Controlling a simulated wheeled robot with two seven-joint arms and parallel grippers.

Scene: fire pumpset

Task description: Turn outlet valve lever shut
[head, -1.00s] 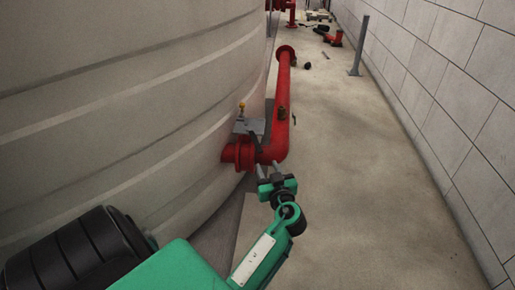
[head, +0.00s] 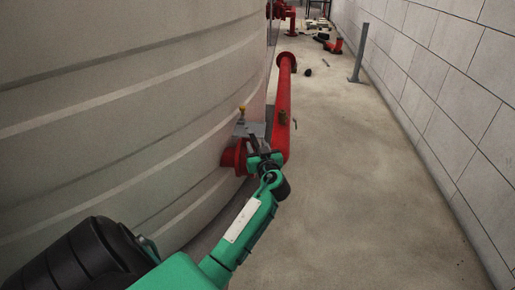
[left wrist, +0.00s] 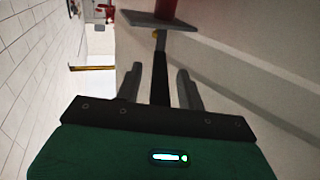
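The outlet valve lever (left wrist: 160,76) shows in the left wrist view as a dark handle with a lighter metal end towards the grey plate. My left gripper (left wrist: 159,80) is open, with one finger on each side of the handle and visible gaps between. In the head view my left gripper (head: 259,146) is at the red outlet pipe (head: 282,110), in front of the flange by the tank. The arm and gripper hide most of the lever there. My right gripper is not in view.
The large pale tank (head: 130,110) fills the left side. A grey bracket (head: 249,129) with a yellow knob (head: 242,108) sits above the flange. A grey post (head: 359,55) stands near the block wall (head: 450,90). The floor (head: 370,190) between pipe and wall is mostly clear.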

